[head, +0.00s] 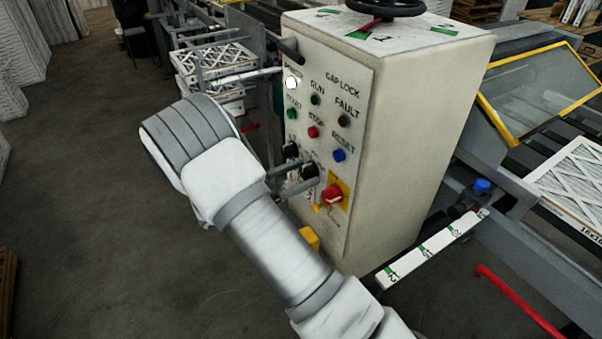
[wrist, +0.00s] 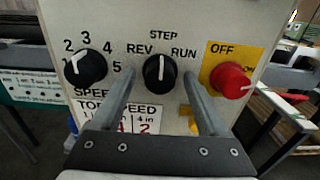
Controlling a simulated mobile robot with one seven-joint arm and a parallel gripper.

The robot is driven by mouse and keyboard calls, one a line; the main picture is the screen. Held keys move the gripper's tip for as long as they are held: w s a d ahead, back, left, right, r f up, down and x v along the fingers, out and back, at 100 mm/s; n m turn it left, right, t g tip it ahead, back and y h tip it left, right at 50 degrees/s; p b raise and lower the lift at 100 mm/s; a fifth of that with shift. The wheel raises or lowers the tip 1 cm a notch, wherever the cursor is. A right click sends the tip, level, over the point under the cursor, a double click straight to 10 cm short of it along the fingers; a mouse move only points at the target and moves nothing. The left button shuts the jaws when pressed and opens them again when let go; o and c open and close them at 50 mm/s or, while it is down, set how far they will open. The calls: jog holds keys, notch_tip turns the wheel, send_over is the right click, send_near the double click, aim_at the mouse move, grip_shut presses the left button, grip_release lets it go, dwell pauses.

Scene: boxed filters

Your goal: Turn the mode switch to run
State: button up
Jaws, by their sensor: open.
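The mode switch (wrist: 160,73) is a black round knob with REV, STEP and RUN printed around it, seen in the wrist view. Its white mark points up, at STEP; RUN (wrist: 184,53) is at its upper right. My gripper (wrist: 159,77) is open, with one finger on each side of the knob and a gap showing on both sides. I cannot tell how far the fingertips are from the panel. In the head view my gripper (head: 306,172) reaches to the lower part of the control cabinet (head: 415,150) and partly hides the switch.
A black speed knob (wrist: 86,67) is left of the switch. A red OFF/ON knob (wrist: 231,80) on a yellow plate is close on the right. Above are several push buttons, including a blue one (head: 339,155). A numbered bar (head: 432,250) juts out at the lower right.

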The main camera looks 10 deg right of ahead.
jog(key=shift+d, duration=0.1)
grip_shut()
dwell(0.4)
jog(key=shift+m+b, duration=0.3)
jog(key=m+b, duration=0.2)
jog(key=shift+f+m, duration=0.2)
jog(key=shift+m, duration=0.1)
jog(key=m+b, duration=0.2)
jog(key=m, duration=0.1)
jog(key=shift+r+m+b, duration=0.15)
jog(key=shift+m+b, duration=0.85)
jog(key=shift+m, duration=0.3)
